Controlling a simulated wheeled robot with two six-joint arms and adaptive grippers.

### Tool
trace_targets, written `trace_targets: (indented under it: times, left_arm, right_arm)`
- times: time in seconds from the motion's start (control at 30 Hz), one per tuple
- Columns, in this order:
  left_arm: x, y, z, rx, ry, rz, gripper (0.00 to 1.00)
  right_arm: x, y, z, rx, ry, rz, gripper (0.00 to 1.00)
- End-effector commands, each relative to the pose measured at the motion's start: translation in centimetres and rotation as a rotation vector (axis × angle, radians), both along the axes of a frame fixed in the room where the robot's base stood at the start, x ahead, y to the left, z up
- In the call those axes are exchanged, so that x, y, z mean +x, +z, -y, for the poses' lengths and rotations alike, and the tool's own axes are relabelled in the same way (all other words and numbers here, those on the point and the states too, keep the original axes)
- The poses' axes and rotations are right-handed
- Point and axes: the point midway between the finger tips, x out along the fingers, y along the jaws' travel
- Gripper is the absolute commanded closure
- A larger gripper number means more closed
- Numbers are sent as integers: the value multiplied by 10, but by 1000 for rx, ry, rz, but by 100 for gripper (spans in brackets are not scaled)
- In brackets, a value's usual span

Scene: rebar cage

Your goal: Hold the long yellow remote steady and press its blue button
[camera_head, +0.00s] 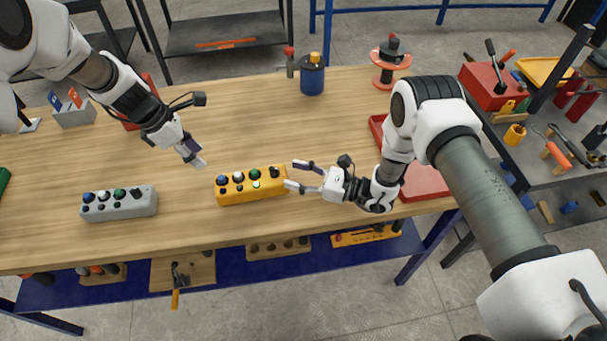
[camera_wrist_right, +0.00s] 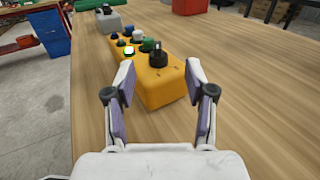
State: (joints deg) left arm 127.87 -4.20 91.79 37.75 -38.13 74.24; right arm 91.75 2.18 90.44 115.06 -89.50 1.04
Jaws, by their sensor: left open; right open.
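The long yellow remote (camera_head: 252,194) lies on the wooden table with a row of buttons and a black knob on top. Its blue button (camera_head: 222,180) is at the left end, and one small button glows. My right gripper (camera_head: 292,175) is open just off the remote's right end. In the right wrist view its fingers (camera_wrist_right: 160,100) spread on either side of the remote's near end (camera_wrist_right: 168,82); contact cannot be told. My left gripper (camera_head: 197,158) hangs above the table, behind and left of the remote, holding nothing; its fingers look close together.
A similar grey button box (camera_head: 120,207) lies left of the remote. A red tray (camera_head: 424,184) is behind my right arm. A blue canister (camera_head: 312,78) and a red-flanged part (camera_head: 389,62) stand at the back edge. The table between is clear.

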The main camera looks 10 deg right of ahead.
Motion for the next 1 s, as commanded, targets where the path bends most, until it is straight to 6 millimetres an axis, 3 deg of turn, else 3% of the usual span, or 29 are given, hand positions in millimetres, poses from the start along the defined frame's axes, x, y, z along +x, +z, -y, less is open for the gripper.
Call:
trace_targets:
  times: [0.3, 0.63, 0.8, 0.9, 1.0]
  left_arm:
    - [0, 0, 0, 0, 0, 0, 58]
    - [0, 0, 0, 0, 0, 0, 58]
    - [0, 0, 0, 0, 0, 0, 58]
    - [0, 0, 0, 0, 0, 0, 58]
    - [0, 0, 0, 0, 0, 0, 94]
  right_arm:
    - [23, 0, -49, -1, 4, 0, 45]
    - [27, 0, -56, 0, 2, -4, 45]
    - [27, 0, -56, -1, 2, -3, 100]
    - [27, 0, -56, -1, 2, -3, 100]
    - [27, 0, -56, -1, 2, -3, 100]
